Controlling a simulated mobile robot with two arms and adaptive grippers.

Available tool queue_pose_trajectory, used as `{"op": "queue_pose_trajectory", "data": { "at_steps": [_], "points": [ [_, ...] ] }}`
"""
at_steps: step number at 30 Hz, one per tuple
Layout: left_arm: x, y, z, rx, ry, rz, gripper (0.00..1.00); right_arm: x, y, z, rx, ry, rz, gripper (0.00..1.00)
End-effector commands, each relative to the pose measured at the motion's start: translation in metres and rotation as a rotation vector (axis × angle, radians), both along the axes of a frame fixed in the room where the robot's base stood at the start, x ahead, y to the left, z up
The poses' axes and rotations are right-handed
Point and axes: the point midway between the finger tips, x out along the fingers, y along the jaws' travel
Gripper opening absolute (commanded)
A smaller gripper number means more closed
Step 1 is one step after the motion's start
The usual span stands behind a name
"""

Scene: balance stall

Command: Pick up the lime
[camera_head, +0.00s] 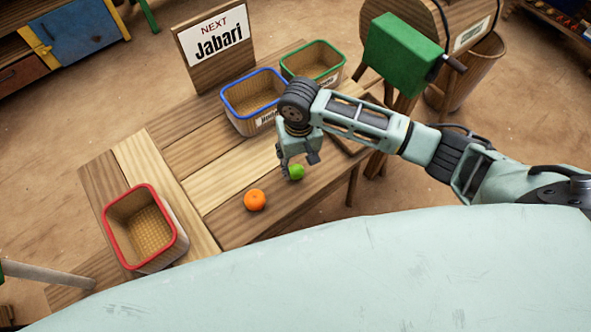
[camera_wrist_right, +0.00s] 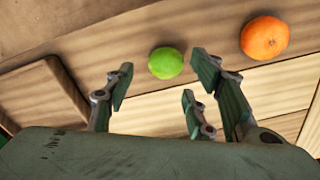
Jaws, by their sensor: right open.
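The lime (camera_head: 296,172) is a small green fruit on the wooden table, near its front edge. My right gripper (camera_head: 299,163) is just above and behind it in the head view, and partly overlaps it. In the right wrist view the lime (camera_wrist_right: 166,63) lies beyond the spread fingers (camera_wrist_right: 160,88), with nothing between them. The right gripper is open and empty. My left gripper is not in view.
An orange (camera_head: 255,200) lies left of the lime. A red-rimmed basket (camera_head: 180,238) stands at the table's left end.

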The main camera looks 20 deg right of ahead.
Motion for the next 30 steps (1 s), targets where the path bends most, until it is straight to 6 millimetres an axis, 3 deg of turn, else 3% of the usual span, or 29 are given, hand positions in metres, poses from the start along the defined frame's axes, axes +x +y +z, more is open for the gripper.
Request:
{"op": "queue_pose_trajectory", "data": {
  "at_steps": [9, 17, 30],
  "points": [
    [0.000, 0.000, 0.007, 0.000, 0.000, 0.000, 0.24, -0.001, 0.001, -0.042, 0.000, 0.000, 0.001, 0.50],
    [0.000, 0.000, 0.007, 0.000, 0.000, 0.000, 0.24, -0.001, 0.001, -0.045, 0.000, -0.001, 0.002, 0.50],
    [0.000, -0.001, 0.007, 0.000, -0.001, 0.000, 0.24, 0.000, 0.001, -0.044, 0.000, -0.002, 0.002, 0.12]
  ]
}}
